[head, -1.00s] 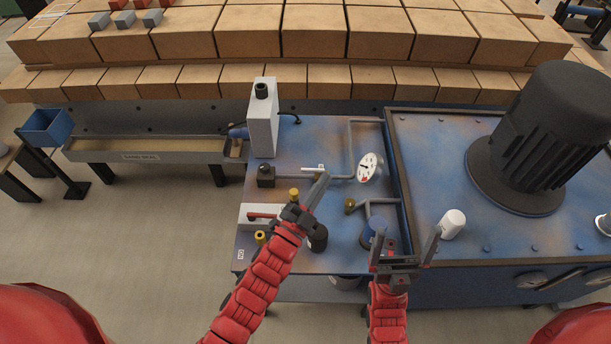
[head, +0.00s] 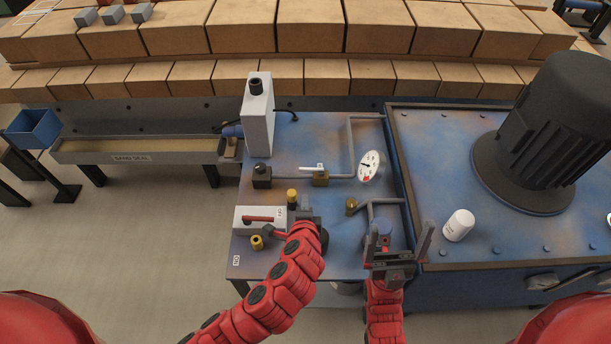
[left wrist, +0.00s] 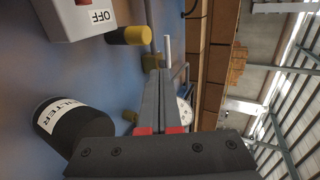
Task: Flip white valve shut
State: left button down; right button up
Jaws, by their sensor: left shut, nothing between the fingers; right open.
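The white valve has a white lever (head: 312,167) on a brass body (head: 321,180), set in the grey pipe on the blue bench. In the head view the lever lies roughly along the pipe. It also shows in the left wrist view as a white bar (left wrist: 167,48) just beyond the fingertips. My left gripper (head: 304,213) is shut and empty, on the near side of the valve and apart from it; its fingers (left wrist: 158,73) point toward the lever in the left wrist view. My right gripper (head: 396,232) is open and empty at the bench's near right part.
A pressure gauge (head: 369,166) stands right of the valve. A yellow-topped post (head: 292,196) and a switch box with a red lever (head: 262,218) are left of my left gripper. A black filter cylinder (left wrist: 62,122) is close beside it. A white cup (head: 459,225) stands right.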

pick_arm(q)
jog(key=p, duration=0.3)
send_near(303, 170)
jog(key=x, duration=0.3)
jog(key=d+x, duration=0.1)
jog(key=x, duration=0.1)
jog(key=shift+f, duration=0.4)
jog(key=shift+w, duration=0.55)
jog(key=shift+f, duration=0.1)
jog(key=shift+w+a+f, duration=0.1)
jog(key=shift+w+a, duration=0.35)
jog(key=shift+w, duration=0.25)
jog(key=shift+s, duration=0.1)
